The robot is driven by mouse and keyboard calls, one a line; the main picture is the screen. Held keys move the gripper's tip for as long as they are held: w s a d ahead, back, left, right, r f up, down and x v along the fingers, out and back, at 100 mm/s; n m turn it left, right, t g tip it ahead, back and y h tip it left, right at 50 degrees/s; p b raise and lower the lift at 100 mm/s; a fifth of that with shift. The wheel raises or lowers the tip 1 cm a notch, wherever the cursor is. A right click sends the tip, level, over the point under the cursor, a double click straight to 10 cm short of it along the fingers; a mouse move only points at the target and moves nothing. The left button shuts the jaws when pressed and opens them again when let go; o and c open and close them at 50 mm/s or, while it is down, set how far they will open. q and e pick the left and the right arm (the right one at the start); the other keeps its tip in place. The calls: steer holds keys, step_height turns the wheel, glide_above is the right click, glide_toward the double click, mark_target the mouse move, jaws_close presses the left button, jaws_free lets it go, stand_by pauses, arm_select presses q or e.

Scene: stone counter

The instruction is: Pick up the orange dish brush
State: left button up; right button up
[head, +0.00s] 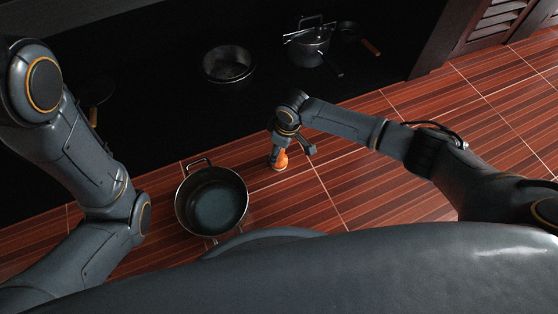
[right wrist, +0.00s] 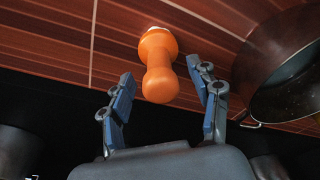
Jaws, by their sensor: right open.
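The orange dish brush (head: 280,160) stands on the red-brown striped surface, just below my right gripper (head: 292,146) in the head view. In the right wrist view the brush (right wrist: 158,72) has a rounded knob handle pointing toward the camera, with a sliver of white at its far end. My right gripper (right wrist: 160,76) is open, with one finger on each side of the handle. Gaps show between the handle and both fingers. My left arm shows at the left of the head view, but its gripper is not visible.
A dark two-handled pot (head: 212,202) stands left of the brush; it also shows at the right of the wrist view (right wrist: 262,72). A metal pan (head: 228,65) and a lidded pot (head: 309,46) lie in the dark area behind. The striped surface right of the brush is clear.

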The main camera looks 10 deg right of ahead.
steer(key=shift+f+b, duration=0.3)
steer(key=shift+f, duration=0.55)
jaws_close()
steer(key=shift+r, duration=0.1)
